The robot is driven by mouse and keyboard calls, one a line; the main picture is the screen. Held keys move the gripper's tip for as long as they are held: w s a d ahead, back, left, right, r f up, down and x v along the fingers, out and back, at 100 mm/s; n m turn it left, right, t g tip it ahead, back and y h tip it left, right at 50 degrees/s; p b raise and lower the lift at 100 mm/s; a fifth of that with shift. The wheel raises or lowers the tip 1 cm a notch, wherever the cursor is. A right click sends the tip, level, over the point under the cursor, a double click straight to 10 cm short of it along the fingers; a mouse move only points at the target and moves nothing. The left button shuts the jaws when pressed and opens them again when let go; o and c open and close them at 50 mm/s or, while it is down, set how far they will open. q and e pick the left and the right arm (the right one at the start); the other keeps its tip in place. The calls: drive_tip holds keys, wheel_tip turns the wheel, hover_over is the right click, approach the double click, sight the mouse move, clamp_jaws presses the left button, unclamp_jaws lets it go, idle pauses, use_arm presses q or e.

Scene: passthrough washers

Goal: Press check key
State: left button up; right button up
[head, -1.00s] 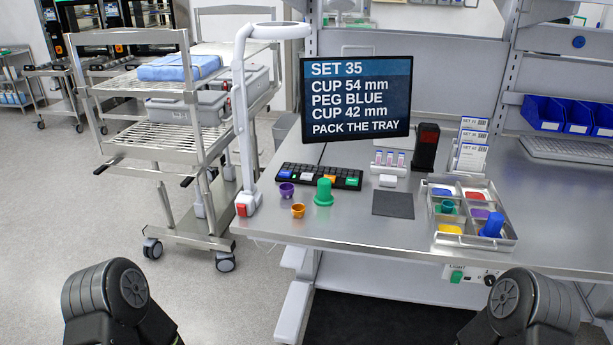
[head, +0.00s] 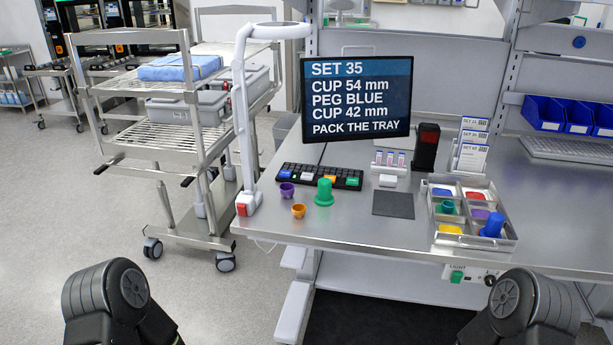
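A black keyboard (head: 301,176) lies on the grey metal table (head: 345,222) below the monitor (head: 356,100). Most of its keys are dark, with a few blue, white, orange and green ones. I cannot read any key label, so I cannot tell which one is the check key. The monitor reads SET 35, CUP 54 mm, PEG BLUE, CUP 42 mm, PACK THE TRAY. Dark links of my arms show at the bottom left and bottom right, short of the table. Neither gripper is in view.
A purple cup (head: 286,190), an orange cup (head: 298,210) and a green peg piece (head: 324,192) stand just in front of the keyboard. A white lamp post (head: 243,120) rises at its left. A divided tray (head: 473,249) with coloured parts and a dark mat (head: 393,204) lie to the right.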

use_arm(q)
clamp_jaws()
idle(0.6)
